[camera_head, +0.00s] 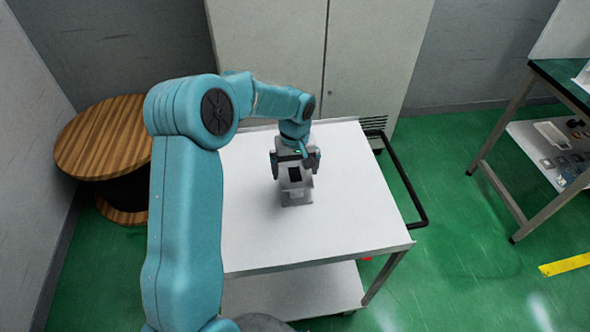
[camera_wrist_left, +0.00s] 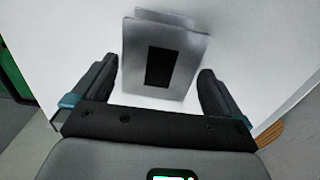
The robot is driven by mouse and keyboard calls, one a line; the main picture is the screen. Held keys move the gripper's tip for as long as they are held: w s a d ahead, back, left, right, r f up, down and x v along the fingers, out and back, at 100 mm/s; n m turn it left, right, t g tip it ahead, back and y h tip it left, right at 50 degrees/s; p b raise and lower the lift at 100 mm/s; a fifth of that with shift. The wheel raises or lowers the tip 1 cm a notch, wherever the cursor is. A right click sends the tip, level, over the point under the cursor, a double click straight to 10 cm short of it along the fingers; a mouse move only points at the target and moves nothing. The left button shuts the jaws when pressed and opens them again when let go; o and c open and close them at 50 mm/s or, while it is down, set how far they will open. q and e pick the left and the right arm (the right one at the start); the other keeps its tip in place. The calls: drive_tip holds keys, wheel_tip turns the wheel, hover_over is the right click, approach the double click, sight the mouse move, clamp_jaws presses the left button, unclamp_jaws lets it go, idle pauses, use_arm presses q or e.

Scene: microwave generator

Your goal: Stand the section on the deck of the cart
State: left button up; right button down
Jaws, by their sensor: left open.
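The section (camera_head: 297,193) is a small grey metal piece with a dark rectangular opening. It stands on the white deck of the cart (camera_head: 340,225), near the middle of the top. My left gripper (camera_head: 296,162) is just above and behind it in the head view. In the left wrist view the section (camera_wrist_left: 187,62) shows between and beyond the two dark fingers of my left gripper (camera_wrist_left: 160,85). The fingers are open, with a gap on each side of the section. The section's lower part is partly hidden in the wrist view. My right gripper is not in view.
The cart has a black push handle (camera_head: 421,205) on its right and a lower shelf (camera_head: 300,290). A wooden cable reel (camera_head: 100,140) stands at the left. A grey cabinet (camera_head: 370,60) is behind the cart. A workbench (camera_head: 560,85) is at the right. Green floor lies between.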

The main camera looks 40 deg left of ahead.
use_arm(q)
wheel_tip(320, 180, up, 11)
idle(0.7)
